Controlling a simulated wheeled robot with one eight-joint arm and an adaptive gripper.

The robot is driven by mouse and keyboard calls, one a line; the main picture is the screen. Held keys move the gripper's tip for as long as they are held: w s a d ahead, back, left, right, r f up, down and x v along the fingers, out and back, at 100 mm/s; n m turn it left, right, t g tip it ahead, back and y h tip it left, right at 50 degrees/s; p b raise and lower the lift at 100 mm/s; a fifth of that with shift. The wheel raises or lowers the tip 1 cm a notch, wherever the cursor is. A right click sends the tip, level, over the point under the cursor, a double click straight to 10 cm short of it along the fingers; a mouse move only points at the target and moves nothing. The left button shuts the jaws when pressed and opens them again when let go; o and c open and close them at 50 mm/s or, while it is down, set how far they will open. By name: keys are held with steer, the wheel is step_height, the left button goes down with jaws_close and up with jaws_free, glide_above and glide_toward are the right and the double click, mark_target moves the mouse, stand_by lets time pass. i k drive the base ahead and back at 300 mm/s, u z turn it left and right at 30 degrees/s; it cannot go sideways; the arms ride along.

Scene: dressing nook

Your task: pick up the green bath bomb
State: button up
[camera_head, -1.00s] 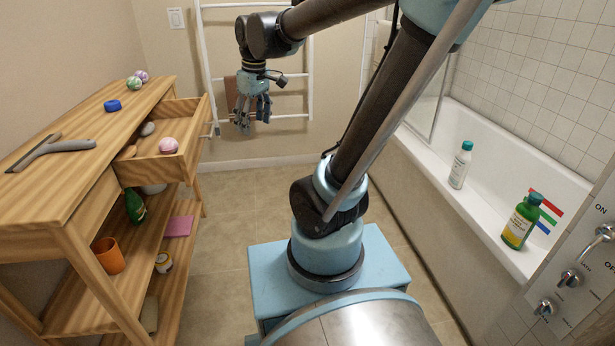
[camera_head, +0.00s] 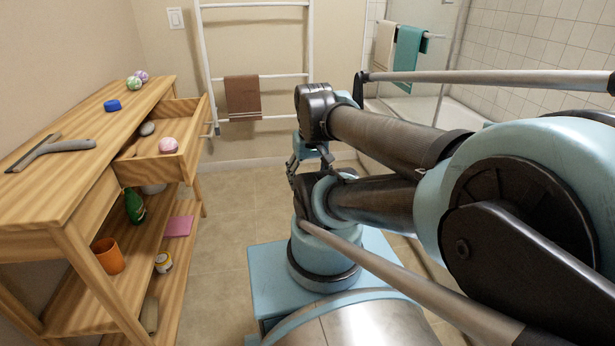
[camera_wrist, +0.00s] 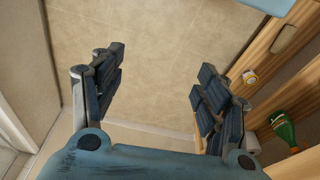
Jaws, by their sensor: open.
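The green bath bomb (camera_head: 133,83) is a small pale green and white ball on the far end of the wooden dresser top. A purple-and-white ball (camera_head: 143,76) sits right beside it. My gripper (camera_head: 299,172) is to the right of the dresser, lower than its top and well away from the ball, over the floor by my base. In the wrist view my gripper (camera_wrist: 155,90) has its two fingers wide apart with only floor between them. The green bath bomb is not in the wrist view.
The dresser's open drawer (camera_head: 190,150) juts right and holds a pink ball (camera_head: 168,145) and a grey stone (camera_head: 147,128). A blue item (camera_head: 112,105) and a squeegee (camera_head: 55,148) lie on top. Shelves below hold a green bottle (camera_head: 134,206) and an orange cup (camera_head: 108,256). A towel rack (camera_head: 264,77) stands behind.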

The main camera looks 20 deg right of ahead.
mark_target(133, 83)
steer(key=z, duration=0.2)
steer(key=i, duration=1.05)
steer(key=u, duration=0.35)
steer(key=i, duration=0.8)
steer(key=u, duration=0.45)
